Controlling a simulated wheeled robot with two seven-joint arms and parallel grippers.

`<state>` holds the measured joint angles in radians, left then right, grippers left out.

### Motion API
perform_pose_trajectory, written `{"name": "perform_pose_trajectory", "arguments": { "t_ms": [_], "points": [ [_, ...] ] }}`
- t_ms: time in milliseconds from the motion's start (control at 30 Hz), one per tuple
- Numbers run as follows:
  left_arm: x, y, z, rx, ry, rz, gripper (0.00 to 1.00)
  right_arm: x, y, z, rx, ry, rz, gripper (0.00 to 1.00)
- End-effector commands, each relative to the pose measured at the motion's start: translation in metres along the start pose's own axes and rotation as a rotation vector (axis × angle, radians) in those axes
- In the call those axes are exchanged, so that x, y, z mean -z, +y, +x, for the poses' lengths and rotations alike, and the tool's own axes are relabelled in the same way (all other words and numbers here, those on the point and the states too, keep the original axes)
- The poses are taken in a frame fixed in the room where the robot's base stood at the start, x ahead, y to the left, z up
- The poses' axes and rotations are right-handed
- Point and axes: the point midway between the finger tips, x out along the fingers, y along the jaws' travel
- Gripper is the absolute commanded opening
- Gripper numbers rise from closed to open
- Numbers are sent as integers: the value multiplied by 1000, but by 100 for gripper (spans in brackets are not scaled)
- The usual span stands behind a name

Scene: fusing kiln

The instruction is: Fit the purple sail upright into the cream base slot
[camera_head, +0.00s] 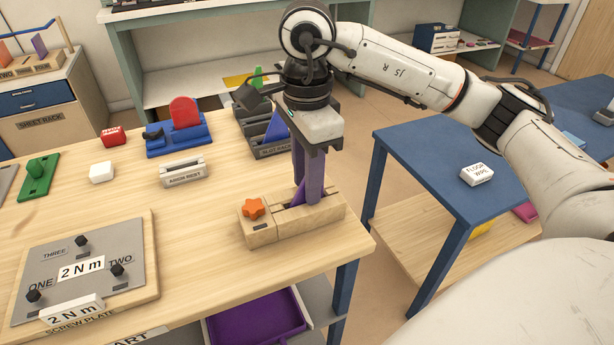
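The cream base (262,234) stands near the right end of the wooden bench, with an orange star knob (254,207) on its left part and a slot along its top. The purple sail (315,178) stands upright over the base, under my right gripper (312,150). The gripper points straight down and appears closed on the sail's upper part. The sail's lower end reaches the slot area; I cannot tell how deep it sits. My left gripper is not in view.
A grey slot rack (272,152) holding a blue piece stands just behind the base. A cream rest (184,175), a blue stand with a red disc (185,113) and a screw plate (80,265) lie left. A blue table (440,160) stands right, across a gap.

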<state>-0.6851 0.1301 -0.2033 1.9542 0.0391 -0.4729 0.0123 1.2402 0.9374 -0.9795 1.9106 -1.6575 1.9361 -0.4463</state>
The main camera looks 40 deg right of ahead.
Motion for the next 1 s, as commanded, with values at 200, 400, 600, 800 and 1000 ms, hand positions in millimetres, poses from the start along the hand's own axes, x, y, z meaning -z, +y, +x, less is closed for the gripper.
{"name": "perform_pose_trajectory", "arguments": {
  "t_ms": [200, 400, 600, 800, 1000],
  "points": [
    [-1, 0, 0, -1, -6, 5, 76, 0, 1, 2, -6, 3, -2, 30],
    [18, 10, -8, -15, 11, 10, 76, -1, 0, -27, -1, 0, -2, 30],
    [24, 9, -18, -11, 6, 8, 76, 0, 0, -74, 3, 1, 0, 30],
    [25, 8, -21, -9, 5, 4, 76, 0, 0, -98, 1, 1, -1, 30],
    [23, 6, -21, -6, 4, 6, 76, 0, 0, -103, -1, 1, 0, 30]
  ]
}}
